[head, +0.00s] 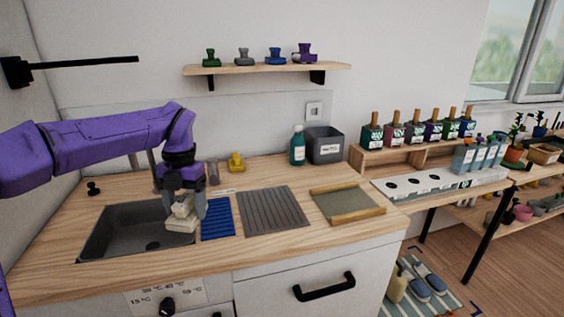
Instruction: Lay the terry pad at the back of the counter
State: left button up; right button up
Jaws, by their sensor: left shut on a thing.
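My left gripper (183,203) is shut on a cream, lumpy pad (181,222), which looks like the terry pad. It holds the pad at the right side of the dark sink (112,236). Whether the pad touches the sink rim cannot be told. The wooden counter (270,258) runs across the view. At its back, a small pale label (223,190) lies in front of a yellow object (236,162) and a grey cylinder (213,173). My right gripper is not in view.
A blue ribbed mat (218,219), a grey ribbed mat (272,211) and a wood-ended tray (348,206) lie right of the sink. A teal bottle (297,147) and a dark bin (324,146) stand at the back right. Bare wood shows behind the grey mat.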

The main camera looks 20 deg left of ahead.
aim_at(267, 167)
jog(key=i, duration=1.4)
